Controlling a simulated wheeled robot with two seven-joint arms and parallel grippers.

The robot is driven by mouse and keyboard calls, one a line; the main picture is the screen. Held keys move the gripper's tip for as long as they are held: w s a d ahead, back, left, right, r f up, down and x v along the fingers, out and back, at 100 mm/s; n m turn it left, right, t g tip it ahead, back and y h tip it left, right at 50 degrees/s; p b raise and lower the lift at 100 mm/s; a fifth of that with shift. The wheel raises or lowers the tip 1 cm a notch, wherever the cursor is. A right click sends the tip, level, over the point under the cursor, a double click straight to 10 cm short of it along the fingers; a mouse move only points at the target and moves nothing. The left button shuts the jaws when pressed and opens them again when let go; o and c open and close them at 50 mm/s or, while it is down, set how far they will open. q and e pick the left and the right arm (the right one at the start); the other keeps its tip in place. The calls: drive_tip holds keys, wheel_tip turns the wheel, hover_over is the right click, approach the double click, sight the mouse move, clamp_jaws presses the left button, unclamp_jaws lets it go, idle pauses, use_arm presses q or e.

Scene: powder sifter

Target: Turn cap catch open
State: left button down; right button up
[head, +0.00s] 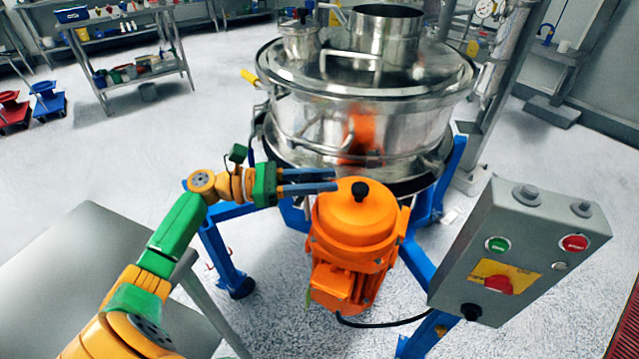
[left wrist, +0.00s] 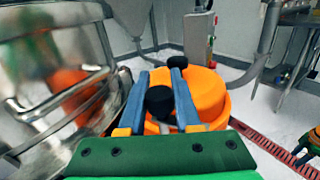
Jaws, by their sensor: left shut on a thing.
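My left gripper (head: 336,180) reaches in from the left, beside the top of the orange motor (head: 356,221), below the steel sifter drum (head: 345,125). In the left wrist view its two blue fingers (left wrist: 163,72) lie over the orange motor cap (left wrist: 205,95). A round black knob (left wrist: 160,102) sits between the fingers, and they are shut on it. A second black knob (left wrist: 176,63) shows near the fingertips. In the head view one black knob (head: 360,190) stands on the motor's cap, just right of the fingertips. The knob between the fingers is hidden there. My right gripper is not in view.
A grey control box (head: 520,250) with green and red buttons stands to the right. Blue legs (head: 419,262) carry the sifter around the motor. A grey table (head: 92,240) is at the lower left. A black cable (head: 385,322) runs from the motor.

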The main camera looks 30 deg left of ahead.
use_arm(q)
drive_tip(key=shift+d+f, duration=0.1)
idle(0.4)
drive_tip(key=c, duration=0.6)
unclamp_jaws()
drive_tip(key=shift+d, duration=0.1)
drive_tip(key=b+v, duration=0.2)
drive_tip(key=v, duration=0.5)
drive_tip(key=shift+w, duration=0.1)
